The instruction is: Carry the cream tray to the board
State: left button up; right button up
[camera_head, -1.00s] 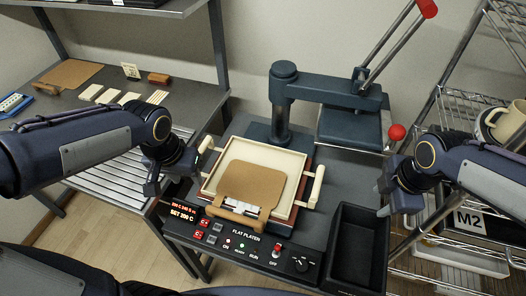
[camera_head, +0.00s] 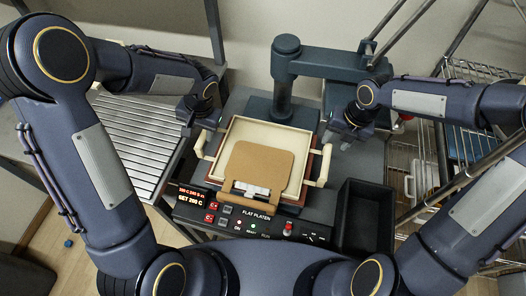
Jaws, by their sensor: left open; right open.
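My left gripper (camera_head: 188,127) is open, just above and left of the left handle. My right gripper (camera_head: 336,138) is open, above and right of the right handle. Neither visibly touches the tray. The tan board seen earlier on the left bench does not show now; my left arm covers that area.
The press arm and post (camera_head: 283,85) stand behind the tray. A control panel (camera_head: 250,221) runs along the front, with a black open bin (camera_head: 366,222) at right. A slatted metal rack (camera_head: 128,140) lies left; wire shelving (camera_head: 470,75) stands right.

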aim_at(200, 141)
pick_arm(q)
jog(key=f, duration=0.3)
jog(key=a+f, duration=0.1)
jog(key=f, duration=0.2)
jog(key=shift+w+a+f, duration=0.1)
jog(key=shift+a+f, duration=0.05)
jog(key=shift+f, duration=0.1)
pick_arm(e)
jog(key=f, duration=0.3)
jog(key=a+f, duration=0.1)
jog(key=f, duration=0.2)
jog(key=shift+w+a+f, duration=0.1)
jog(key=shift+a+f, duration=0.05)
jog(key=shift+f, duration=0.1)
pick_arm(q)
grip_shut()
pick_arm(e)
grip_shut()
